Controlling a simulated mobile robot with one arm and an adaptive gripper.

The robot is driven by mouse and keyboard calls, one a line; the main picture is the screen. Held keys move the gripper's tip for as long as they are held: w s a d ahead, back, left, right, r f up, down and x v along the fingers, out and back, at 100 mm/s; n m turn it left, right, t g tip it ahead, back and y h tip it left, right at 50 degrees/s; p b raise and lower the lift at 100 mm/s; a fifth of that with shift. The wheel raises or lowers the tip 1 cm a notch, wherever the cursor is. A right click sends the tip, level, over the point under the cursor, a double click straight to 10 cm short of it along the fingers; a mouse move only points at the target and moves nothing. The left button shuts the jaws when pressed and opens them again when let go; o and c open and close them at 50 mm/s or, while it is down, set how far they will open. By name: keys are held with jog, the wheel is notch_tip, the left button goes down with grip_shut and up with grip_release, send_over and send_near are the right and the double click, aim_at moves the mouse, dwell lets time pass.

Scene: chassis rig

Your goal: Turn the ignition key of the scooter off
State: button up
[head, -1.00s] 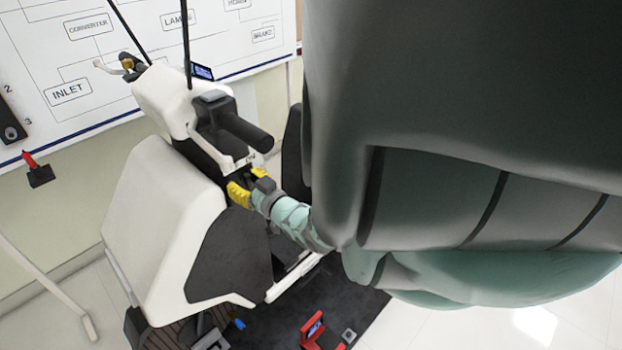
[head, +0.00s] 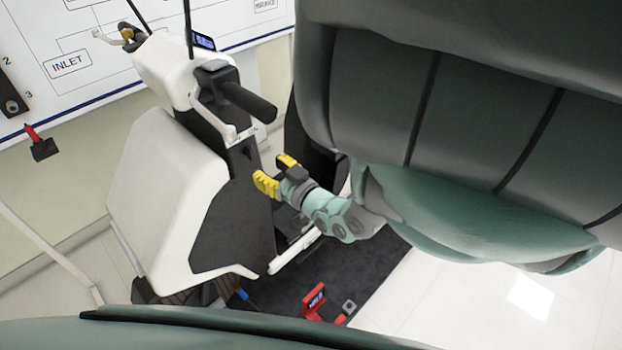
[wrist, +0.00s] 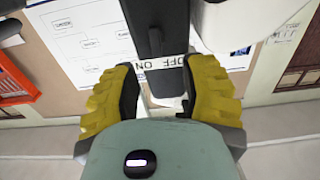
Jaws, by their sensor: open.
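The white and black scooter (head: 165,190) stands left of centre in the head view. Its black front panel faces my gripper (head: 276,172), which is open and empty, with yellow fingers apart, a little to the right of the panel. A white OFF/ON label (wrist: 160,63) shows upside down between my fingers (wrist: 164,95) in the wrist view.
A black handlebar grip (head: 250,103) juts out above my gripper. A whiteboard (head: 70,40) with a diagram hangs behind the scooter. A red device (head: 315,298) lies on the dark mat (head: 375,262). Tiled floor at the right is clear.

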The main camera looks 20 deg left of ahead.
jog(key=shift+w+v, duration=0.15)
jog(key=shift+v, duration=0.8)
jog(key=shift+w+v, duration=0.15)
jog(key=shift+v, duration=0.75)
jog(key=shift+d, duration=0.1)
